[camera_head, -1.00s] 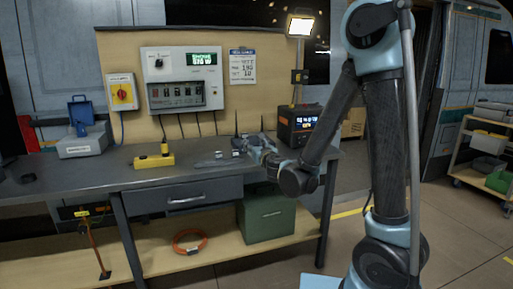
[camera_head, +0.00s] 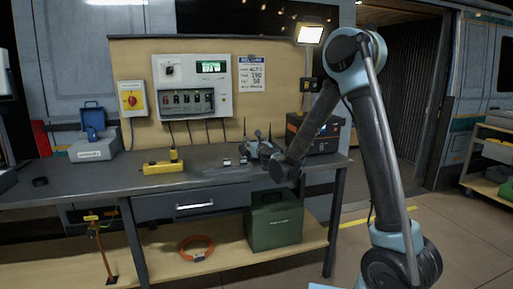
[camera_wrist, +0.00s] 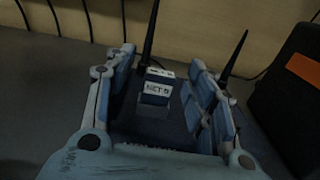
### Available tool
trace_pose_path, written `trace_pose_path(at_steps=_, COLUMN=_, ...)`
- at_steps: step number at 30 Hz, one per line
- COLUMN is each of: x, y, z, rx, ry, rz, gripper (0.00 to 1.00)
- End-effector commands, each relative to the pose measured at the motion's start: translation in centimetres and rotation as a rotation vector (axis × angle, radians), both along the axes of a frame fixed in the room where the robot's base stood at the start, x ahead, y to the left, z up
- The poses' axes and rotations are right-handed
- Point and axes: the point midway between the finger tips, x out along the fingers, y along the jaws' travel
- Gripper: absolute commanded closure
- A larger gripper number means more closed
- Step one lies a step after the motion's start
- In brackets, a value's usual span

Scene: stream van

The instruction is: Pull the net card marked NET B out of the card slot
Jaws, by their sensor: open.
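In the wrist view a card with a white label (camera_wrist: 157,89), reading like NET B, stands between the two fingers of my open gripper (camera_wrist: 163,80). Gaps show on both sides of the card. Its grey lower part (camera_wrist: 153,110) runs down into shadow, and the card slot itself is hard to make out. In the head view my gripper (camera_head: 262,148) is over the bench's right part, beside the black box with an orange band, and it hides the card and slot there.
The black box (camera_head: 318,133) stands close on the right. Small pale-topped blocks (camera_head: 228,162) lie on the bench (camera_head: 85,180) left of my gripper. A yellow tool (camera_head: 164,167) lies farther left.

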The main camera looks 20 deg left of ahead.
Motion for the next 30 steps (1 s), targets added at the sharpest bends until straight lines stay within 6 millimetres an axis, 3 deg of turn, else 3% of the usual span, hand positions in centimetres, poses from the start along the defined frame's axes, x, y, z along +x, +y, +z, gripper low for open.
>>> trace_pose_path(at_steps=6, x=1.3, y=0.7, z=0.0, rx=0.000, ry=0.000, rz=-0.001, gripper=0.50)
trace_pose_path(at_steps=15, x=1.4, y=0.8, z=0.0, rx=0.000, ry=0.000, rz=-0.001, gripper=0.50)
trace_pose_path(at_steps=16, x=1.4, y=0.8, z=0.0, rx=0.000, ry=0.000, rz=-0.001, gripper=0.52)
trace_pose_path(at_steps=22, x=1.4, y=0.8, z=0.0, rx=0.000, ry=0.000, rz=-0.001, gripper=0.97)
trace_pose_path(at_steps=25, x=1.4, y=0.8, z=0.0, rx=0.000, ry=0.000, rz=-0.001, gripper=0.97)
trace_pose_path(at_steps=26, x=1.4, y=0.8, z=0.0, rx=0.000, ry=0.000, rz=-0.001, gripper=0.82)
trace_pose_path(at_steps=28, x=1.4, y=0.8, z=0.0, rx=0.000, ry=0.000, rz=-0.001, gripper=0.98)
trace_pose_path(at_steps=30, x=1.4, y=0.8, z=0.0, rx=0.000, ry=0.000, rz=-0.001, gripper=1.00)
